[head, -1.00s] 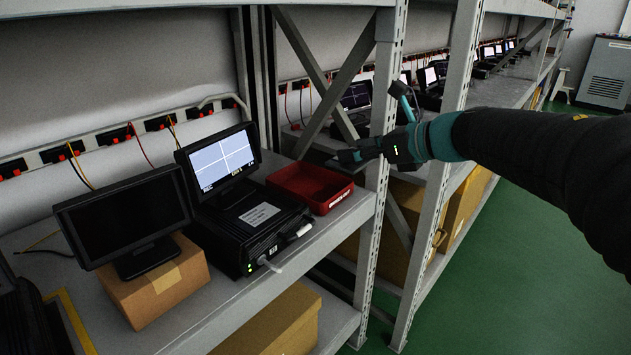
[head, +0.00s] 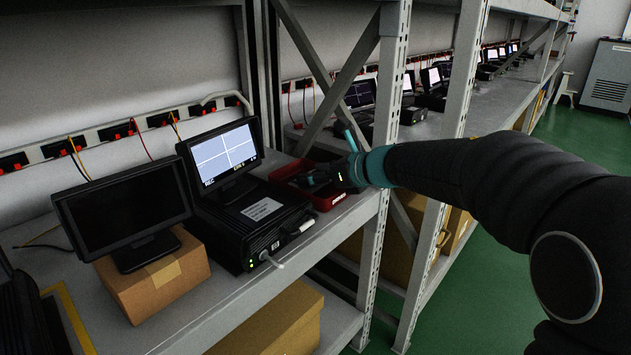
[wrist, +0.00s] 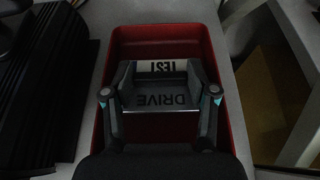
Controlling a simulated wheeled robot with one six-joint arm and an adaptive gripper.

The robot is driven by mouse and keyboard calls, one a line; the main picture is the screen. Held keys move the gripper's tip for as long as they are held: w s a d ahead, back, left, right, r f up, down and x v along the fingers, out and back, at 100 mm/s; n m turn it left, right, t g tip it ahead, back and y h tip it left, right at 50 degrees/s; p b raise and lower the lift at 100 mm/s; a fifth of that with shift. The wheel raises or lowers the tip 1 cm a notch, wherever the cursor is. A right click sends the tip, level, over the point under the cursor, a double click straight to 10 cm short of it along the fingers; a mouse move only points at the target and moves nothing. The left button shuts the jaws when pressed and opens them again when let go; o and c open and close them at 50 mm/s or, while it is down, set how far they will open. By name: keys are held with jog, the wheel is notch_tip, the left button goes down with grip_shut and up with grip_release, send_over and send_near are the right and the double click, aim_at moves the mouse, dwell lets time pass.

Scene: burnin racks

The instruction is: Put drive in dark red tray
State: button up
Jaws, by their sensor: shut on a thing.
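The drive (wrist: 160,97) is a dark grey block marked DRIVE, with a white TEST label, in the wrist view. My gripper (wrist: 160,98) is shut on it, one finger on each side. The dark red tray (wrist: 215,45) lies beneath the drive in the wrist view, its red walls showing around the gripper. In the head view the tray (head: 328,200) stands on the shelf to the right of the black unit, with my gripper (head: 312,180) over it. The wrist view does not clearly show whether the drive touches the tray floor. My gripper mostly hides the drive in the head view.
A black unit (head: 260,225) with a lit monitor (head: 222,155) stands left of the tray. A dark monitor (head: 125,215) sits on a cardboard box (head: 155,280). A grey rack post (head: 380,170) rises close to the tray's right, near my arm.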

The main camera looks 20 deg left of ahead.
jog(key=shift+f, duration=0.6)
jog(key=shift+f, duration=0.1)
jog(key=o, duration=1.2)
jog(key=shift+d+r, duration=0.3)
jog(key=v, duration=1.1)
jog(key=shift+s+d+p, duration=0.15)
jog(key=shift+p, duration=0.25)
